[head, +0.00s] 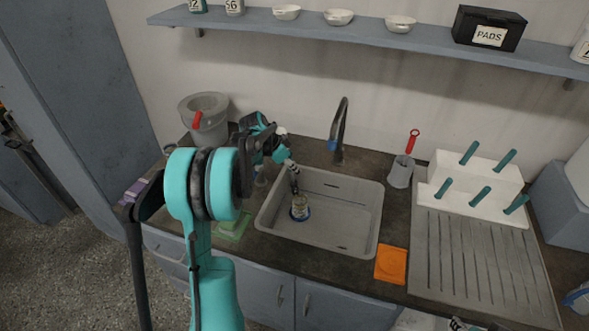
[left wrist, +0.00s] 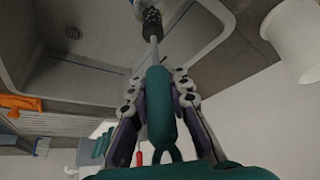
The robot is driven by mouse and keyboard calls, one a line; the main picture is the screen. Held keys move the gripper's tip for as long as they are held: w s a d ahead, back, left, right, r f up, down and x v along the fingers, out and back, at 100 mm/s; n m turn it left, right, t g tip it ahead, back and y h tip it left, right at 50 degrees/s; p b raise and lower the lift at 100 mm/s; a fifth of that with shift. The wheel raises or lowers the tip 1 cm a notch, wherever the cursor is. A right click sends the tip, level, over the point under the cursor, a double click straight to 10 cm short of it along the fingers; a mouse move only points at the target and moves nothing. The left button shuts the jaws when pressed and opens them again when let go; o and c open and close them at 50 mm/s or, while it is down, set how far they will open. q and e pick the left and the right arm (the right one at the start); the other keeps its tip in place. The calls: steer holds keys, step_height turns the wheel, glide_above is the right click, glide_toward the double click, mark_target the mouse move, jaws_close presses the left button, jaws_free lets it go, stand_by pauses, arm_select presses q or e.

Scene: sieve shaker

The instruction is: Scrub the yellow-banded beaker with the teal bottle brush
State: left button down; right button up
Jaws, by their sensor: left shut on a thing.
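The beaker (head: 299,209) stands in the sink, near its left side, with a yellowish band and blue near its base. My left gripper (head: 281,155) is above the sink's left rim. It is shut on the teal handle of the bottle brush (left wrist: 160,108), which also shows in the head view (head: 294,182). The brush points down, its dark bristles at the beaker's mouth; how far they reach inside is not clear. The beaker (left wrist: 139,4) is cut off at the top of the left wrist view. My right gripper is not clearly in view.
The sink (head: 345,215) is otherwise empty, with a tap (head: 340,130) behind it. An orange cloth (head: 391,264) lies right of it, a green pad (head: 233,226) left. A grey cup with a red-handled tool (head: 400,172) and a white peg rack (head: 470,188) stand right.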

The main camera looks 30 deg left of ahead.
arm_select(q)
steer(key=shift+r, duration=2.45)
